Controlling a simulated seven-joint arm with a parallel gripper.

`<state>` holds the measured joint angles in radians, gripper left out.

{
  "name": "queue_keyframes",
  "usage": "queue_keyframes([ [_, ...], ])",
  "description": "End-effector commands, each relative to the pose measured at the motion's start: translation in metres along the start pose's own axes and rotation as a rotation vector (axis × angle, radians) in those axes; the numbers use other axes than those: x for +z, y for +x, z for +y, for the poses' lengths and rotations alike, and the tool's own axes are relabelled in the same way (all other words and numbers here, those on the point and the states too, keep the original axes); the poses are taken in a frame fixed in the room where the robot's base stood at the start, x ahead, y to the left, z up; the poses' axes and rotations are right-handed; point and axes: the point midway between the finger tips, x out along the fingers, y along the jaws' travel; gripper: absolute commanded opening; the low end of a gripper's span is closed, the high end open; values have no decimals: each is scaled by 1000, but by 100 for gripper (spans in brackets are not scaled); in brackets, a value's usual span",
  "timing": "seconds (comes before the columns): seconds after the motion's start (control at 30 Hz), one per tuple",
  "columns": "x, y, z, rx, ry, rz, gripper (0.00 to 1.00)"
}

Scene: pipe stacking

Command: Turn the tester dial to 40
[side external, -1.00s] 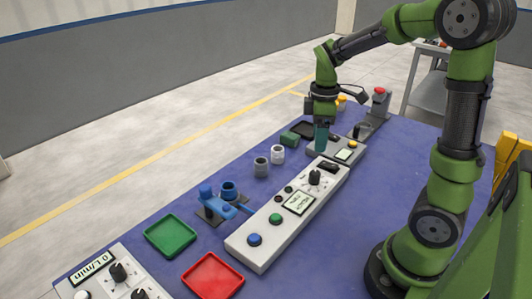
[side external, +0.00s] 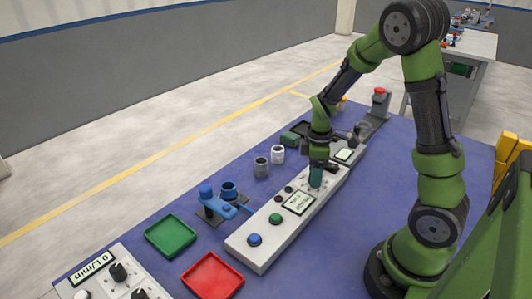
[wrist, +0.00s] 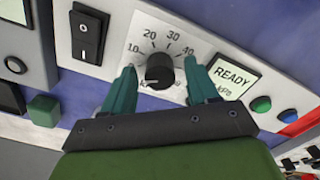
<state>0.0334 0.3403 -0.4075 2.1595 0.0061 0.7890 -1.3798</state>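The tester dial (wrist: 158,66) is a black knob on a white panel with marks from 10 to 40 around it. Its white pointer line appears to point down and to the left, short of the 10 mark. The tester (side external: 262,246) is a long white box. Its display (wrist: 234,78) reads READY and kPa. My gripper (wrist: 160,76) is open, with one teal finger on each side of the dial. I cannot tell whether the fingers touch it. In the side external view my gripper (side external: 316,178) covers the dial.
A black rocker switch (wrist: 88,34) is beside the dial. Green (side external: 275,218) and blue (side external: 255,239) buttons are at the tester's near end. Grey (side external: 261,167) and white (side external: 278,154) pipe pieces stand behind. Green (side external: 171,236) and red (side external: 212,277) trays lie at left.

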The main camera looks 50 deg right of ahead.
Motion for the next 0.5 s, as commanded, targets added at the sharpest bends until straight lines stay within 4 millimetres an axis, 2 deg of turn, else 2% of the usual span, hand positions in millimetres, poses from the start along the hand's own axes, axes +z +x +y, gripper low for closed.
queue_keyframes([
  [0.03,0,0,0,0,0,0,53],
  [0.37,0,0,0,0,0,0,3],
  [0.5,0,-1,0,0,5,1,3],
])
